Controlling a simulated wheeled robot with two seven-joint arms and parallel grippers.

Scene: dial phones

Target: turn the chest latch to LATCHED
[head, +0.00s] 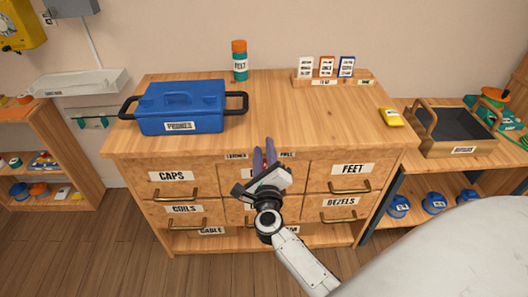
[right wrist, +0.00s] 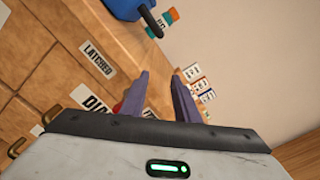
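The wooden chest (head: 320,115) has drawers with brass handles. On its front top edge, a LATCHED label (head: 236,156) sits left of a FREE label (head: 287,155). My right gripper (head: 264,146) is in front of the chest, between these labels. In the right wrist view its two purple fingers (right wrist: 160,75) stand apart with nothing visibly held. The LATCHED label (right wrist: 96,60) also shows there. A small red part (right wrist: 118,106), possibly the latch, peeks out beside the left finger. The rest is hidden, so its position cannot be told. My left gripper is not in view.
A blue PHONES case (head: 180,105), a teal bottle with an orange cap (head: 240,62), a card rack (head: 330,80) and a yellow item (head: 391,117) stand on the chest. The middle of the top is clear. Side shelves (head: 45,165) flank it.

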